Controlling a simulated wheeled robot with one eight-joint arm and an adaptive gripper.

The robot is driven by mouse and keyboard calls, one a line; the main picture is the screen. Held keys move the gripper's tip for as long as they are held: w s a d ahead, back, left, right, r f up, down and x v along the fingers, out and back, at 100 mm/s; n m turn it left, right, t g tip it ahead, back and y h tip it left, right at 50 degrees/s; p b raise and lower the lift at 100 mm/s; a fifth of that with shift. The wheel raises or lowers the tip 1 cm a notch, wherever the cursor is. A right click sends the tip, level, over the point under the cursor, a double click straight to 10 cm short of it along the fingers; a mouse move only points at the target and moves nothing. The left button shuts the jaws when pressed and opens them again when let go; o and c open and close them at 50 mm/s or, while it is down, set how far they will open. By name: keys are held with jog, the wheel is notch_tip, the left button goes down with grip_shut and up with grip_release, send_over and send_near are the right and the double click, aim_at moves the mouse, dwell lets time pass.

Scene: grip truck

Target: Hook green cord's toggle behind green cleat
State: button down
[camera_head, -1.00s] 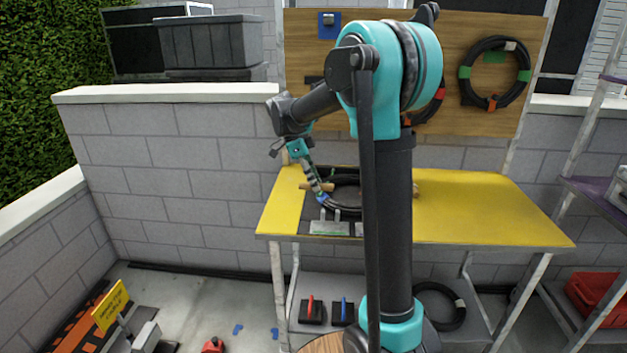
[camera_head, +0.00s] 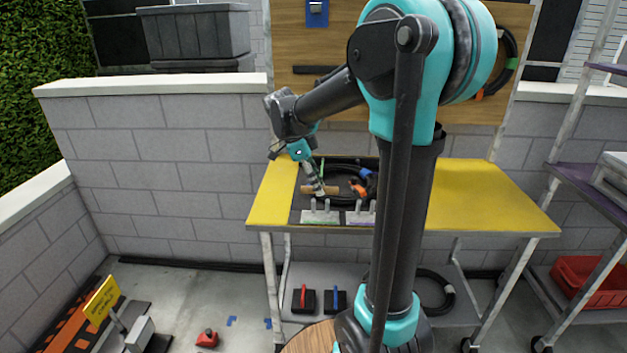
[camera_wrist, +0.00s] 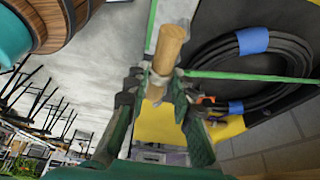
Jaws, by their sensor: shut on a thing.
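The wooden toggle (camera_wrist: 168,52) is a short round peg held across my gripper's fingers (camera_wrist: 160,88) in the wrist view. The green cord (camera_wrist: 262,78) runs from it to the right, looking taut, past a black coil. In the head view my gripper (camera_head: 318,187) is shut on the toggle (camera_head: 332,190), just above and behind the green cleat (camera_head: 319,217). This cleat is a pale plate with a green stripe and two grey upright prongs at the table's front edge. I cannot tell whether the toggle touches the prongs.
A similar cleat with a purple mark (camera_head: 360,217) stands right of the green one. The black coil (camera_head: 345,168) lies behind, with blue and orange parts beside it. The yellow table (camera_head: 480,205) is clear on the right. My arm hides its middle.

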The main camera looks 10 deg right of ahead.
aim_at(314, 195)
jog(key=shift+s, duration=0.3)
jog(key=shift+w+d+f, duration=0.1)
jog(key=shift+f, duration=3.15)
jog(key=c, duration=1.2)
grip_release()
